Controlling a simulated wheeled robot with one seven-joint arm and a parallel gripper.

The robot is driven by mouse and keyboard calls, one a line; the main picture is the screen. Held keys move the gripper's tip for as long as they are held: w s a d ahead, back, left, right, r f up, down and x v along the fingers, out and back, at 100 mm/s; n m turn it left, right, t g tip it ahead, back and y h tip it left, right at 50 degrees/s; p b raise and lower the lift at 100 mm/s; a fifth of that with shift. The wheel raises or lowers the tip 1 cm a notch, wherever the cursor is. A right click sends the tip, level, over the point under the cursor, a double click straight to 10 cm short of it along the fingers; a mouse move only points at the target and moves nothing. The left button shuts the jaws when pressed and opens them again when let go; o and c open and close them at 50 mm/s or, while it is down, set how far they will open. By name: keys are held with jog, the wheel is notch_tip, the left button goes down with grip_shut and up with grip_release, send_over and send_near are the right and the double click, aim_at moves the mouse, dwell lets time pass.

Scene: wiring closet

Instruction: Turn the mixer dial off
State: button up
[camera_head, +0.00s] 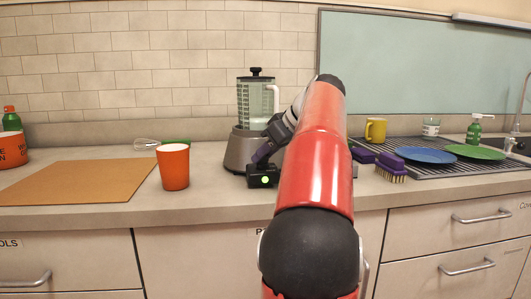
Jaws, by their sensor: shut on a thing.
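The mixer has a grey base (240,152) and a clear jug (257,103) with a black lid, and stands upright on the counter against the tiled wall. My red arm reaches forward across the counter to the right side of the mixer. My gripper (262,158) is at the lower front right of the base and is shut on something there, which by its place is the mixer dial. The dial itself is hidden behind my gripper, so its setting cannot be seen. A black block with a green light (264,181) shows at the gripper.
An orange cup (173,168) stands left of the mixer, beside a brown board (75,182). To the right are a yellow mug (376,130), a purple brush (391,166), a blue plate (425,155) and a green plate (474,152).

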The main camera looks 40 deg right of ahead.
jog(key=n+y, duration=0.1)
jog(key=n, duration=0.1)
jog(key=n+g+y, duration=0.2)
jog(key=n, duration=0.1)
jog(key=shift+w+d+n+y, duration=0.1)
jog(key=shift+d+n+y, duration=0.2)
jog(key=shift+d+y, duration=0.1)
jog(key=shift+a, duration=0.1)
dwell(0.3)
jog(key=o, duration=1)
